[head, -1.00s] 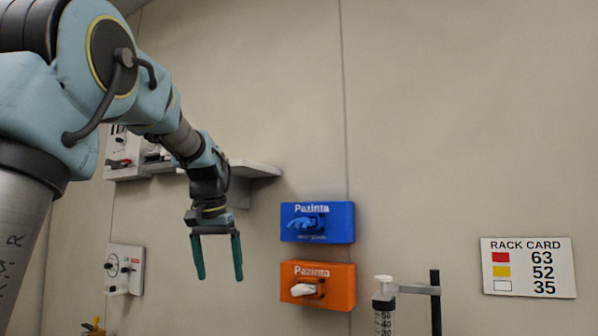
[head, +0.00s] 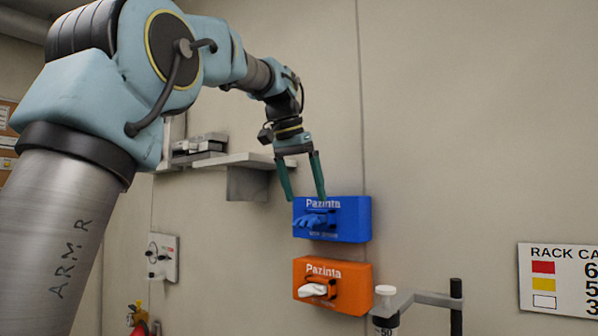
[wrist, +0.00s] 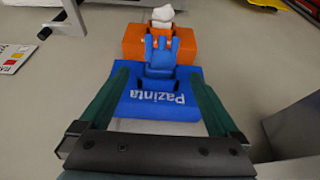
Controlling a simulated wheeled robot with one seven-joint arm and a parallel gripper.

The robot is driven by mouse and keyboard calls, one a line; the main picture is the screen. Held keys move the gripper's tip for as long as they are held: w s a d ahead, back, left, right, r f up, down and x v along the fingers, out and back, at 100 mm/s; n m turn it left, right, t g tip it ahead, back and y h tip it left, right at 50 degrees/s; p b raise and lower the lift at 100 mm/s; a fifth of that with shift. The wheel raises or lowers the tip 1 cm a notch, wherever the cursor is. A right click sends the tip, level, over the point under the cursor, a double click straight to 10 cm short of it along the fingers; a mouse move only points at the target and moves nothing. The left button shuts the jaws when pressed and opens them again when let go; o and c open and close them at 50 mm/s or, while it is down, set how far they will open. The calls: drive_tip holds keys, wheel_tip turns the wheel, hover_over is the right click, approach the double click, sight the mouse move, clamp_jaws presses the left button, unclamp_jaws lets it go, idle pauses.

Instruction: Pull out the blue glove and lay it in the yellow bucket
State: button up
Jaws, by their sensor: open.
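The blue glove (head: 310,221) sticks out of the slot in the front of a blue Pazinta box (head: 352,219) on the wall. The glove also shows in the wrist view (wrist: 161,52), beyond my fingertips. My gripper (head: 303,197) is open and empty, pointing down, just above and in front of the blue box. In the wrist view its two green fingers (wrist: 163,80) stand apart on either side of the box's near part, and nothing is between them. The yellow bucket cannot be made out in these frames.
An orange Pazinta box (head: 352,288) with a white glove (head: 313,290) is below the blue one. A wall shelf (head: 245,160) is at left. A bracket (head: 430,299) with a syringe-like cylinder stands at lower right. A rack card (head: 560,279) hangs at right.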

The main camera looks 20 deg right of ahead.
sight(305, 220)
drive_tip(key=shift+x, duration=2.4)
drive_tip(key=c, duration=1)
drive_tip(key=shift+s+a, duration=0.2)
drive_tip(key=shift+a, duration=0.1)
drive_tip(key=shift+s+a, duration=0.1)
drive_tip(key=shift+a, duration=0.15)
drive_tip(key=shift+s+a, duration=0.1)
drive_tip(key=shift+a, duration=0.05)
drive_tip(key=shift+s+a, duration=0.2)
drive_tip(key=shift+a, duration=0.1)
drive_tip(key=shift+s+a+b, duration=0.2)
drive_tip(key=shift+a+b, duration=0.15)
drive_tip(key=shift+a, duration=0.05)
